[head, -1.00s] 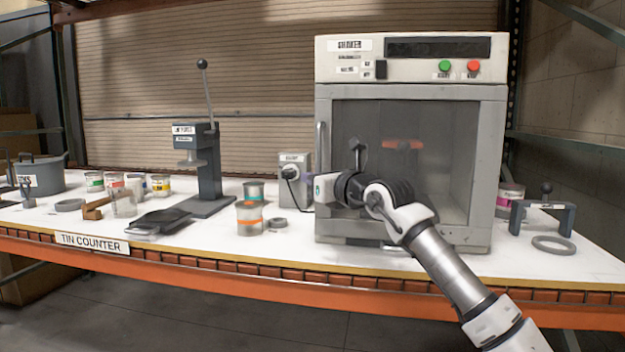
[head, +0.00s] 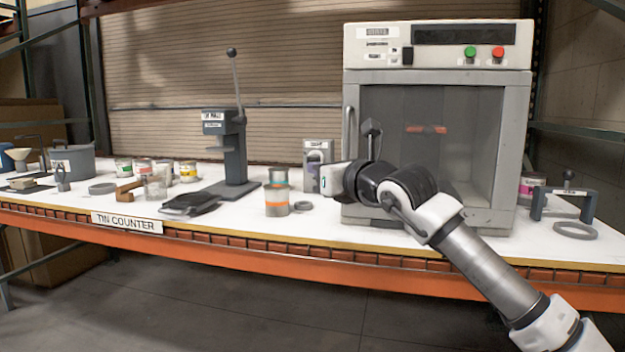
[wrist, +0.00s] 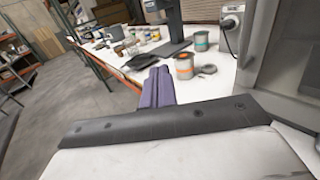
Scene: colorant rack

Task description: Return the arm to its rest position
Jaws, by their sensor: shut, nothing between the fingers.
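My arm reaches in from the lower right in the head view and ends in front of the grey shaker cabinet (head: 430,150).
The orange-banded tin (head: 276,200) and a grey ring (head: 303,206) stand left of my wrist. A lever press (head: 235,150), a dark tray (head: 190,203) and several small tins are farther left. A grey stand (head: 567,200) is at right. The floor in front is clear.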

